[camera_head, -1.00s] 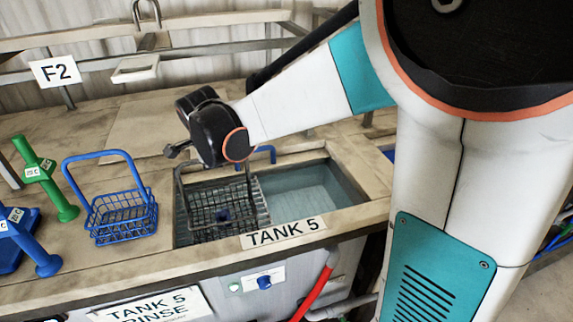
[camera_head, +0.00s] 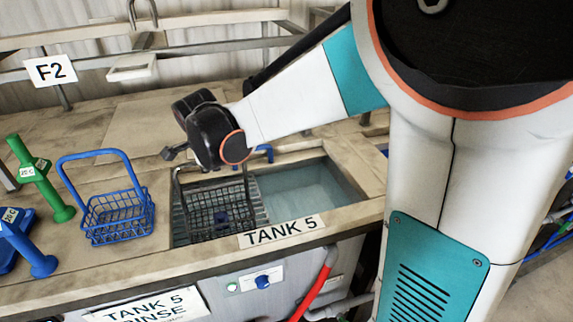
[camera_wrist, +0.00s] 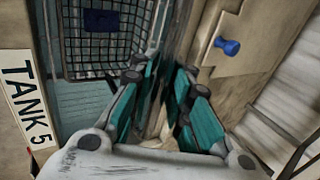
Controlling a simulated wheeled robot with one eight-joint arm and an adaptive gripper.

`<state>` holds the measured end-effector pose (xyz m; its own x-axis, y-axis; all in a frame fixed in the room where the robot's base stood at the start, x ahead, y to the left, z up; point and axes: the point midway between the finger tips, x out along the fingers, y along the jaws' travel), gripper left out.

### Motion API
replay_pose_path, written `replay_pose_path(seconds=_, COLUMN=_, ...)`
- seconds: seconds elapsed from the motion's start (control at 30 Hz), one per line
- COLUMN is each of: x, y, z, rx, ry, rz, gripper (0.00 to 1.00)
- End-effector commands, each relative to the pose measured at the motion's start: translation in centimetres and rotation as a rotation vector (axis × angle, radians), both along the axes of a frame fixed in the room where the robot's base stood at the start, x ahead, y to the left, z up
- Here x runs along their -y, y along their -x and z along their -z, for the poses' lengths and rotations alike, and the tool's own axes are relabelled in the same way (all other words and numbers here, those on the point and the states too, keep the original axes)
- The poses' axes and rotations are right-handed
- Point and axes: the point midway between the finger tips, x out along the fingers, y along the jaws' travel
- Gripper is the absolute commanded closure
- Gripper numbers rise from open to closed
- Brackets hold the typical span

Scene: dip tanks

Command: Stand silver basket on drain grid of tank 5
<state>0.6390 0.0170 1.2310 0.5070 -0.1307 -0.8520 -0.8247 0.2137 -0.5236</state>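The silver basket (camera_head: 222,212), a dark grey wire basket, is low in the left part of tank 5 (camera_head: 367,203), over the drain grid (camera_head: 262,200). Whether its bottom touches the grid is hidden. The basket (camera_wrist: 105,40) shows at upper left. A dark blurred bar runs near the fingertips, and I cannot tell whether they clamp the handle.
A blue basket (camera_head: 118,217) stands on the bench left of the tank. Green (camera_head: 42,180) and blue (camera_head: 28,245) stands are further left. The tank's right part holds open water (camera_head: 310,190).

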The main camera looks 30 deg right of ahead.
Motion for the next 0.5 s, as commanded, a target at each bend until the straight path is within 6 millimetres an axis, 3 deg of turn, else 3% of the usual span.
replay_pose_path(seconds=0.5, x=-0.12, y=0.44, z=-0.67, rx=-0.001, ry=0.000, rz=0.000, gripper=0.66)
